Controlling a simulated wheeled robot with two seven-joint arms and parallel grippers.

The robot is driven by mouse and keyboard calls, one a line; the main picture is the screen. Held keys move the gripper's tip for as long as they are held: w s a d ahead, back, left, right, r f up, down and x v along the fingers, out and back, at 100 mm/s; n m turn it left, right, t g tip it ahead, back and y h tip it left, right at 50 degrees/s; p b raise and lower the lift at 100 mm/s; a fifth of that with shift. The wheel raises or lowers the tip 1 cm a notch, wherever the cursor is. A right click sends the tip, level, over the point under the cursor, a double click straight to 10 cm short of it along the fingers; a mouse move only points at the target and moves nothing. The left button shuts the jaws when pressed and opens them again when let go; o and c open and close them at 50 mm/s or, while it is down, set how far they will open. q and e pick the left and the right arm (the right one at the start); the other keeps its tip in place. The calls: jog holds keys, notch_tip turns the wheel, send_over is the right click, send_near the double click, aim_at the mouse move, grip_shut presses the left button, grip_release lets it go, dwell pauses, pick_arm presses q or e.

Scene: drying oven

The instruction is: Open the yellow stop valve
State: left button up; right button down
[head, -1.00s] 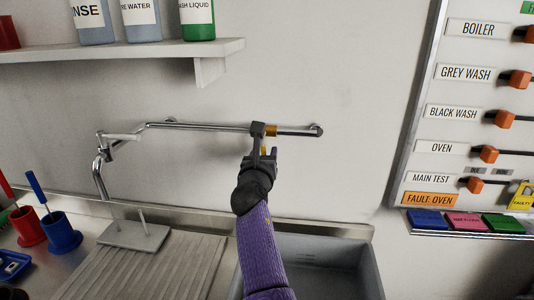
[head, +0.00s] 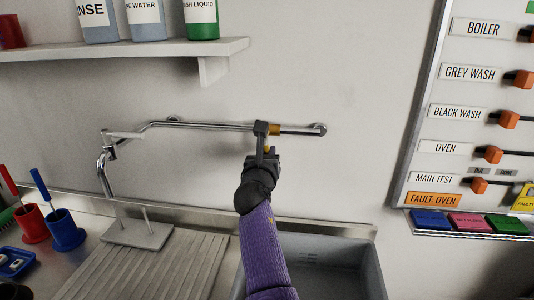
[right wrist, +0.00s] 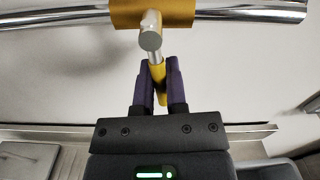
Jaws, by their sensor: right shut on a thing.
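The yellow stop valve (head: 274,130) sits on the chrome wall pipe above the sink. In the right wrist view its yellow body (right wrist: 165,13) is around the pipe, with a silver stem (right wrist: 150,35) at its front. A yellow handle (right wrist: 158,73) hangs down from the stem, slightly tilted. My right gripper (head: 267,153) reaches up from below to the valve. Its two dark purple fingers are on either side of the handle's lower part, shut on it, as the right wrist view (right wrist: 159,80) shows. The fingers partly hide the handle. My left gripper is out of view.
The pipe (head: 210,125) runs left to a swan-neck tap (head: 104,165). A shelf (head: 130,50) with bottles is above left. The sink (head: 345,262) lies below my right arm. A labelled switch panel (head: 480,95) is at the right. The wall around the valve is bare.

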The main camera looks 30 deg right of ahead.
dwell(0.8)
jog(key=shift+s+r+p, duration=0.1)
jog(key=shift+p, duration=0.4)
jog(key=n+p, duration=0.2)
jog(key=p, duration=0.1)
jog(key=s+d+n+p, duration=0.1)
jog(key=n+p, duration=0.1)
jog(key=p, duration=0.1)
jog(key=d+n+p, duration=0.1)
jog(key=n+p, duration=0.2)
jog(key=p, duration=0.1)
jog(key=shift+s+r, duration=0.15)
jog(key=shift+r, duration=0.25)
jog(key=shift+a, duration=0.1)
jog(key=c, duration=0.7)
grip_release()
